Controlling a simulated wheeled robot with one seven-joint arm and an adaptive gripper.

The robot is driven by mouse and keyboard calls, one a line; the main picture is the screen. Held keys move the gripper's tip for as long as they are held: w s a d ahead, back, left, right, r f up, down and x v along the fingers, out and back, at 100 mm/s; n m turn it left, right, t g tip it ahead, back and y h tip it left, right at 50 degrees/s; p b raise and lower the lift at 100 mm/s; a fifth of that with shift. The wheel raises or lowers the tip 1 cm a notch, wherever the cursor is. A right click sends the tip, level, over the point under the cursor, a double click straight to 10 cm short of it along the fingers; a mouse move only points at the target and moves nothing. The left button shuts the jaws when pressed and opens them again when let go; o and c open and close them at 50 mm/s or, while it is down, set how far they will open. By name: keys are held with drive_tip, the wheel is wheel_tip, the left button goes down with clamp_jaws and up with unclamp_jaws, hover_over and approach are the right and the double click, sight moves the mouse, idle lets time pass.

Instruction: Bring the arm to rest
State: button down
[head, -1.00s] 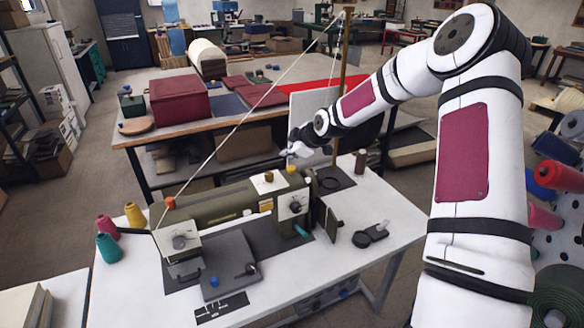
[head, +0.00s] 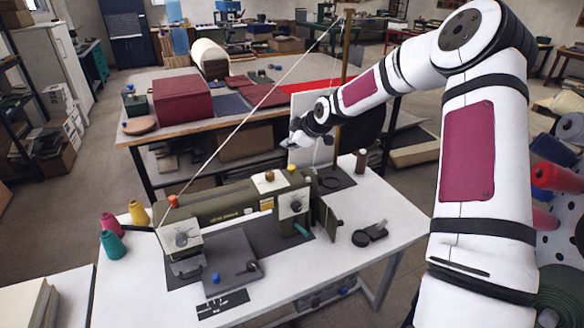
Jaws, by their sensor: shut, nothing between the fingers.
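My gripper (head: 292,146) is at the end of my white arm, which reaches in from the right of the head view. It hangs in the air above the back of the sewing machine (head: 225,204), near the white upright panel (head: 306,112). Its fingers are small and dark in the view, shut, with nothing seen between them. A clear gap shows between the gripper and the machine's yellow and orange top knobs.
The machine stands on a white table (head: 340,262) with thread cones (head: 112,246) at the left and a dark round tool (head: 370,235) at the right. A thread runs up to a wooden post (head: 345,50). Behind is a bench (head: 180,126) with a red box (head: 168,99).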

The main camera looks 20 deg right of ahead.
drive_tip(key=s+a+r+m+g+h+b, duration=0.1)
drive_tip(key=s+a+r+m+g+h, duration=0.1)
drive_tip(key=s+a+r, duration=0.55)
drive_tip(key=s+a+r+m+g+h+b, duration=0.1)
drive_tip(key=s+a+r+m+b, duration=0.3)
drive_tip(key=s, duration=0.6)
drive_tip(key=s+a+r+m, duration=0.1)
drive_tip(key=s+a+m, duration=0.1)
drive_tip(key=s, duration=0.9)
drive_tip(key=s+a+r+m+y, duration=0.1)
drive_tip(key=s+a+m, duration=0.1)
drive_tip(key=s, duration=0.9)
drive_tip(key=shift+r+m, duration=0.15)
drive_tip(key=shift+m, duration=0.45)
